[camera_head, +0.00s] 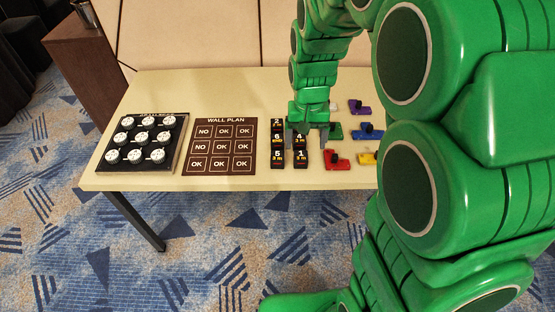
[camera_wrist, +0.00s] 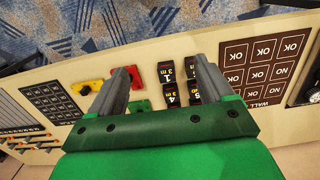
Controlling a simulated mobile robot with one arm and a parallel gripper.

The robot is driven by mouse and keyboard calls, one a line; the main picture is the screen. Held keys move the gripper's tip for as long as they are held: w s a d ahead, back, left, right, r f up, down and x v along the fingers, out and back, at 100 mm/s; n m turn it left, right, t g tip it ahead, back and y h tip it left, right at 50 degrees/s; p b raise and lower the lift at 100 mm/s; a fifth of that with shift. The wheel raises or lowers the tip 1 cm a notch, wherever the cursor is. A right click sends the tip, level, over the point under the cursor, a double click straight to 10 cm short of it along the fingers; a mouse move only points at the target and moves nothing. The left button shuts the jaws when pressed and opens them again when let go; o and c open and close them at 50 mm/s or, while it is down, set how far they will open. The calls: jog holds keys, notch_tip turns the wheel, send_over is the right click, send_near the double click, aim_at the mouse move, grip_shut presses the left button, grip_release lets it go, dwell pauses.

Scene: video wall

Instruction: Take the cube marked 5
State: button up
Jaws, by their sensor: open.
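The cube marked 5 (camera_head: 277,159) is a black block with pale yellow lettering. It stands at the near end of the left column of black cubes on the table, left of the cube marked 1 (camera_head: 300,160). My gripper (camera_head: 307,140) is open and empty, over the right column near the cube marked 4 (camera_head: 299,142), behind and right of the cube marked 5. In the wrist view, black cubes (camera_wrist: 165,76) show between the open fingers, closer to the right finger.
Cubes marked 6 (camera_head: 277,140) and 2 (camera_head: 277,124) stand behind the 5. A wall plan board (camera_head: 222,174) lies to the left, beside a black panel with white knobs (camera_head: 111,166). Red (camera_head: 338,166), yellow and other coloured pieces lie to the right. My arm hides the table's right end.

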send_over(278, 155)
jog(key=shift+t, duration=0.3)
jog(key=f, duration=1.2)
jog(key=shift+s+d+f, duration=0.15)
jog(key=shift+s+f, duration=0.05)
jog(key=shift+f, duration=0.2)
jog(key=shift+w+a+f, duration=0.1)
jog(key=shift+a+f, duration=0.05)
jog(key=shift+f, duration=1.9)
jog(key=shift+a+f, duration=0.1)
jog(key=shift+f, duration=1.95)
jog(key=c, duration=1.1)
jog(key=shift+o, duration=0.2)
jog(key=shift+r, duration=0.1)
